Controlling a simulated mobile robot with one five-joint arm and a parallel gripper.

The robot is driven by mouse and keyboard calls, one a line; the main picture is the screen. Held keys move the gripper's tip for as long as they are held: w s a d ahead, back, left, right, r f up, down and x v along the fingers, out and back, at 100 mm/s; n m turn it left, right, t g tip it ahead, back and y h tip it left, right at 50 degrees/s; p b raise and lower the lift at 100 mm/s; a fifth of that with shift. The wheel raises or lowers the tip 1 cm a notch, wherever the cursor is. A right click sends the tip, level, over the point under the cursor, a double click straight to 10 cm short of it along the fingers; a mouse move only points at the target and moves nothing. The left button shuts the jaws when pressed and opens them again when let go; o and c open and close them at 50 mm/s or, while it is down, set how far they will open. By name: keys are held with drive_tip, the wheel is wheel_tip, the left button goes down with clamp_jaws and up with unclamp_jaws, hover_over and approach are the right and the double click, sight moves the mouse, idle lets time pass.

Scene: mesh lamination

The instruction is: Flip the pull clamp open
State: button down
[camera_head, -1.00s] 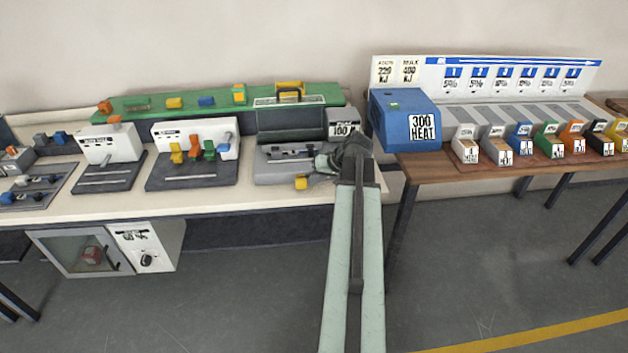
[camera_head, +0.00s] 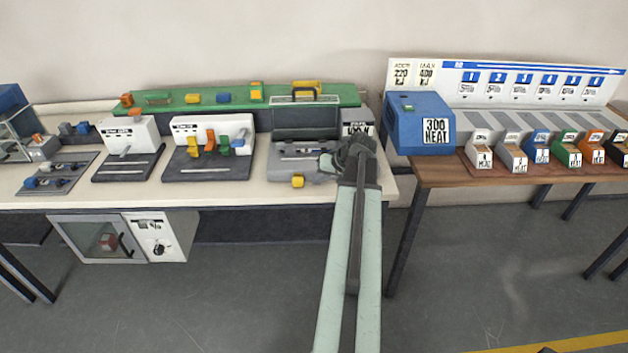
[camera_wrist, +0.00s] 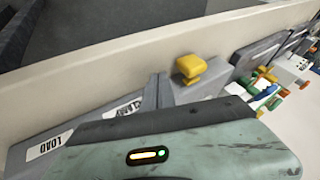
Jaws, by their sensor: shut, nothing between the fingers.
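The grey machine (camera_head: 283,170) with a raised dark lid (camera_head: 305,121) stands at the right end of the bench. A yellow knob (camera_head: 297,181) sits at its front edge; it looks like the pull clamp's handle, though the linkage is too small to tell. The wrist view shows the yellow knob (camera_wrist: 190,68) beyond my wrist housing, with a CLAMP label (camera_wrist: 125,108) and a LOAD label (camera_wrist: 50,143) nearby. My gripper (camera_head: 327,164) is shut and empty at the machine's right front, apart from the knob in the head view. My wrist hides the machine's right front part.
White modules with coloured levers (camera_head: 212,143) stand to the left on the bench. A blue heat box (camera_head: 418,124) and a row of coloured blocks (camera_head: 541,148) stand on the brown table (camera_head: 450,174) at right. Open floor lies in front.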

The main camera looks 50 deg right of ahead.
drive_tip(key=p+v, duration=0.8)
drive_tip(key=v, duration=0.2)
drive_tip(key=shift+s+d, duration=0.4)
